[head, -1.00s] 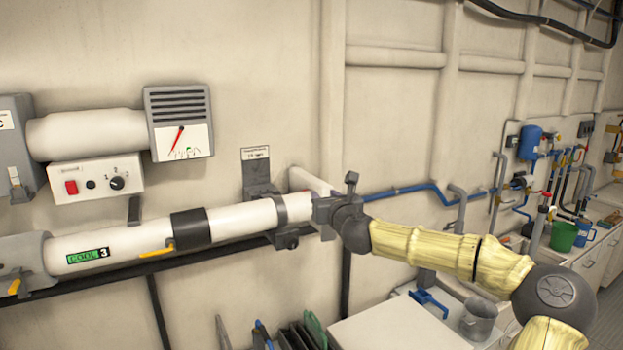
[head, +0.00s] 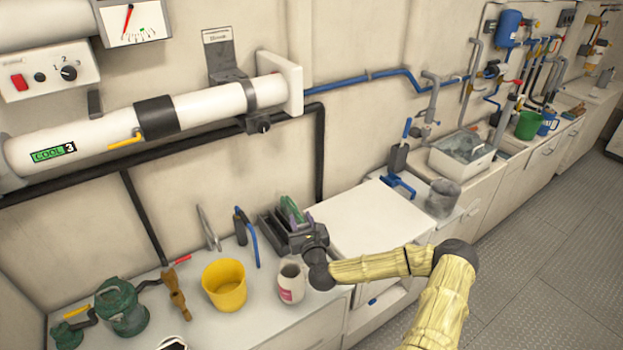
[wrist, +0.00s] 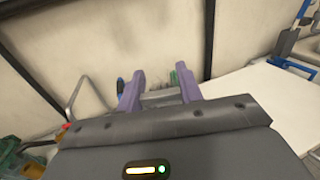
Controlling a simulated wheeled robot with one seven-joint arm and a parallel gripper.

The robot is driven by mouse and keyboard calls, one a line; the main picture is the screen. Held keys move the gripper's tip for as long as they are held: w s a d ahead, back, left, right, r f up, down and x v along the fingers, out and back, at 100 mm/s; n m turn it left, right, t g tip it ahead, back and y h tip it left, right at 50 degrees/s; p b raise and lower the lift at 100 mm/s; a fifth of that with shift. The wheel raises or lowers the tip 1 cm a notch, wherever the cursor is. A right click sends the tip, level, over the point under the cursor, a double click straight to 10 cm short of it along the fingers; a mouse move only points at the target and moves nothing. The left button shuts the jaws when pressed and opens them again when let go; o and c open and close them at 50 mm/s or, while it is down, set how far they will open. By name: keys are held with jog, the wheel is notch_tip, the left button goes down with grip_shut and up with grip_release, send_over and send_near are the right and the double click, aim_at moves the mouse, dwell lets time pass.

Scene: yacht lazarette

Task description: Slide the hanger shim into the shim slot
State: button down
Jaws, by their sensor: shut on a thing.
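My gripper (head: 290,222) is low over the bench, at the dark rack. In the wrist view, its two purple fingers (wrist: 159,88) are shut on a grey flat piece (wrist: 160,98), which seems to be the hanger shim. In the head view that piece cannot be made out clearly. A grey hanger bracket (head: 228,66) with a label plate holds the white pipe (head: 200,107) on the wall, up and to the left of my gripper. I cannot make out the shim slot itself.
A white box top (head: 372,218) stands just right of my gripper. A cup (head: 291,284), a yellow bucket (head: 225,287) and green pump parts (head: 121,305) stand on the bench to the left. A black pipe (head: 320,150) runs down the wall.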

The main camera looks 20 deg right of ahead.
jog(key=s+a+f+y, duration=0.1)
jog(key=s+a+f, duration=0.7)
jog(key=s+a, duration=0.2)
jog(key=shift+s+f+n+y, duration=0.2)
jog(key=shift+f+n+y, duration=0.1)
jog(key=shift+n, duration=0.1)
